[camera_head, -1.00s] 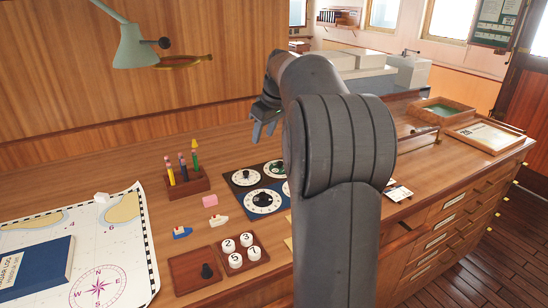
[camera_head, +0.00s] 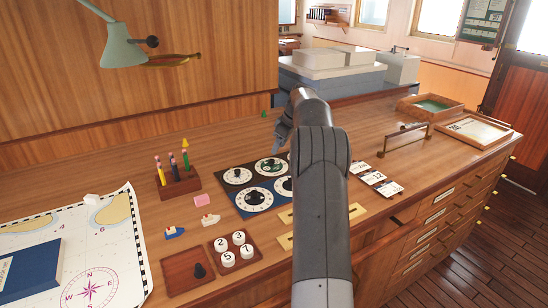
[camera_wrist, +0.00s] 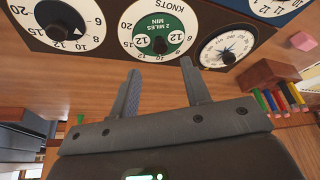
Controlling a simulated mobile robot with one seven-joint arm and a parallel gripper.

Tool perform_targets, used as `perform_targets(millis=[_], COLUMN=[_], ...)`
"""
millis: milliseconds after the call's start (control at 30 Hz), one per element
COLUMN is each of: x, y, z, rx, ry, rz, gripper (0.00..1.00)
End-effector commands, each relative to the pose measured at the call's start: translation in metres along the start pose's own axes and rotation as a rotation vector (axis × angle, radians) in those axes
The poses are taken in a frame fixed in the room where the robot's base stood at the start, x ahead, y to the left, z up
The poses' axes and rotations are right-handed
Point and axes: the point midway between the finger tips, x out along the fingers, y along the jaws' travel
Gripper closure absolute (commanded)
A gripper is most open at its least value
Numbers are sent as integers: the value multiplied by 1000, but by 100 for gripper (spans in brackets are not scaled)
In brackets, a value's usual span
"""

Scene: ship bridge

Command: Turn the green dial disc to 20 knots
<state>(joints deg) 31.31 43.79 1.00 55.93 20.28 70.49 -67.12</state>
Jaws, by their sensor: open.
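The green dial disc (camera_wrist: 172,28) is at the top middle of the wrist view, upside down, inside a white ring marked in knots. It has a black centre knob (camera_wrist: 160,45) and two white windows that appear to read 12. My gripper (camera_wrist: 160,65) is open and empty. Its two fingertips are spread at the near edge of this dial, apart from the knob as far as I can tell. In the head view my gripper is mostly hidden by my arm, beyond the dial panel (camera_head: 228,188).
Another knots dial (camera_wrist: 68,22) and a compass-like dial (camera_wrist: 228,47) flank the green one. A pencil rack (camera_head: 178,184) stands left of the panel. A number tray (camera_head: 254,257), tide or date cards (camera_head: 373,178) and a metal rail (camera_head: 405,137) lie nearby. The back wood top is largely clear.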

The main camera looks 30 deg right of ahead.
Motion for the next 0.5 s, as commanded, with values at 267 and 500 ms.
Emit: perform_targets(millis=[267,500], x=[48,63], y=[0,0], z=[0,0], rx=[1,1], ry=[-1,0], rz=[0,2], gripper=[57,57])
